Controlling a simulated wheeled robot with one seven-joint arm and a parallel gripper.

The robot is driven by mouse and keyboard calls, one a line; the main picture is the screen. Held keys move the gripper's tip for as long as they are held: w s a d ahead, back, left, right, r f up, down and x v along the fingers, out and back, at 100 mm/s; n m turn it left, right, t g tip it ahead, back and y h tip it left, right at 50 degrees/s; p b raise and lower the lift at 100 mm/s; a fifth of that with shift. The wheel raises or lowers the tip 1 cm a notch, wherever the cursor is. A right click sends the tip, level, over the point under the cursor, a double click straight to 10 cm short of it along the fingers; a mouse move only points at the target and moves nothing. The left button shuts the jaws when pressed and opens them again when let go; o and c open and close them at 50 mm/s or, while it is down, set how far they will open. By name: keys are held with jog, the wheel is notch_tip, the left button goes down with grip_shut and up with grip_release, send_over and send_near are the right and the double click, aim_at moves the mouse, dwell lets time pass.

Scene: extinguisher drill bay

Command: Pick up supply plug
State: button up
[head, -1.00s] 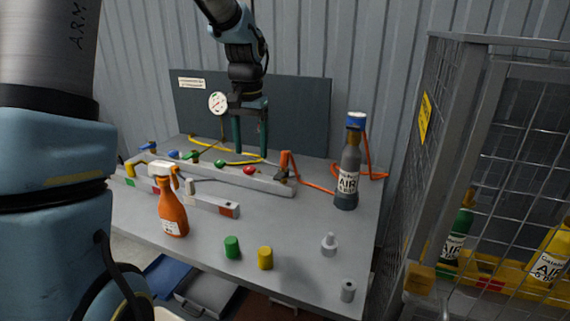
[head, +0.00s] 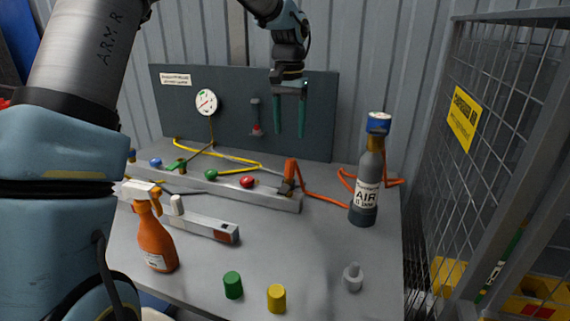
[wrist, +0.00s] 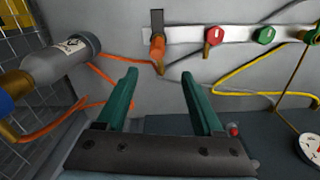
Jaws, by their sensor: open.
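My gripper (head: 289,135) is open and empty, its two green fingers hanging down in front of the dark back panel, above the bench. It also shows in the wrist view (wrist: 159,78). No part is clearly marked as the supply plug. An orange fitting (head: 290,173) stands at the right end of the grey manifold, with an orange hose (head: 325,199) beside it. In the wrist view the orange fitting (wrist: 157,50) appears beyond the gap between the fingers, apart from them. A grey and red part (head: 256,117) is on the back panel, left of the gripper.
The grey AIR cylinder (head: 364,192) stands upright at the bench's right. An orange spray bottle (head: 156,240), a green cap (head: 233,285), a yellow cap (head: 276,298) and a grey nozzle-like part (head: 353,278) are nearer. A mesh cage (head: 500,150) borders the right.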

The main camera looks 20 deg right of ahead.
send_over(291, 159)
jog(key=f, duration=0.4)
jog(key=shift+w+a+f+p, duration=0.1)
jog(key=shift+w+f+p, duration=0.2)
jog(key=shift+p, duration=0.1)
jog(key=shift+s+f+p, duration=0.2)
jog(key=shift+f+p, duration=0.35)
jog(key=shift+f, duration=0.85)
jog(key=shift+s+f+p, duration=0.15)
jog(key=shift+f+p, duration=0.4)
jog(key=shift+f, duration=0.8)
grip_shut()
